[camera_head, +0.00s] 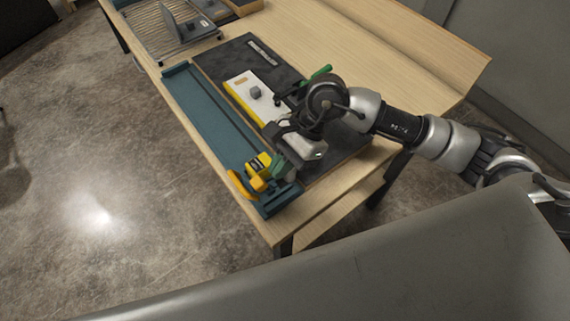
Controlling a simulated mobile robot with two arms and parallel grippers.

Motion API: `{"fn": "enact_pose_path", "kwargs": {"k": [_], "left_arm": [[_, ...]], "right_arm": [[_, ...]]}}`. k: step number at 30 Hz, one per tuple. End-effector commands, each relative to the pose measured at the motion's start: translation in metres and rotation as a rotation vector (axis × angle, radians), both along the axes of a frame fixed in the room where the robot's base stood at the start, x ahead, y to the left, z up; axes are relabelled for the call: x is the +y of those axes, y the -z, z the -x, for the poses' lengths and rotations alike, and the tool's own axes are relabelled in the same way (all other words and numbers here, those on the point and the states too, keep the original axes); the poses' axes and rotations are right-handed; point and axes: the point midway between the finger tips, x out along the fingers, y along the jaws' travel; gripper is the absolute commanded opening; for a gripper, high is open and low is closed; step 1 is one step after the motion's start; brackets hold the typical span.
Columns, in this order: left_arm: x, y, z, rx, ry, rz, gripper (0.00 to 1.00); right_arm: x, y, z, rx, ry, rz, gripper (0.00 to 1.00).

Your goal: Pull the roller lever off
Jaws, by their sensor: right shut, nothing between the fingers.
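My right gripper (274,130) is shut and empty, low over the near part of the console beside the white box. My wrist hides part of the console, and contact with it cannot be told. My left gripper is out of view.
A long teal tray (205,107) runs along the table's left edge. Yellow, orange and green parts (258,170) sit at its near end, close to my gripper. A wire rack (155,30) stands at the far left. The table (365,62) is clear at right.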

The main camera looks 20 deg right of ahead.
Motion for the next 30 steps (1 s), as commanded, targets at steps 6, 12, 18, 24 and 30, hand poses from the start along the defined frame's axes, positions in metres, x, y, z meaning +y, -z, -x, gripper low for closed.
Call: {"fn": "enact_pose_path", "kwargs": {"k": [6, 12, 18, 24, 30], "left_arm": [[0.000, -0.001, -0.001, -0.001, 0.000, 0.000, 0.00], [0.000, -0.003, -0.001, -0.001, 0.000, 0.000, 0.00], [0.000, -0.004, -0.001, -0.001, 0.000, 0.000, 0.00], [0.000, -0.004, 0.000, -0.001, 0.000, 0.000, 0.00], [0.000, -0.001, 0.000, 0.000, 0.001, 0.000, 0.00]], "right_arm": [[0.000, -0.002, 0.000, 0.001, 0.000, -0.003, 0.00], [0.000, -0.011, 0.000, 0.000, -0.001, -0.003, 0.00], [0.000, -0.017, 0.000, 0.001, 0.000, -0.003, 0.00], [0.000, -0.017, 0.000, 0.002, -0.001, -0.003, 0.00], [-0.003, -0.019, -0.003, 0.001, 0.001, -0.004, 0.00]]}}
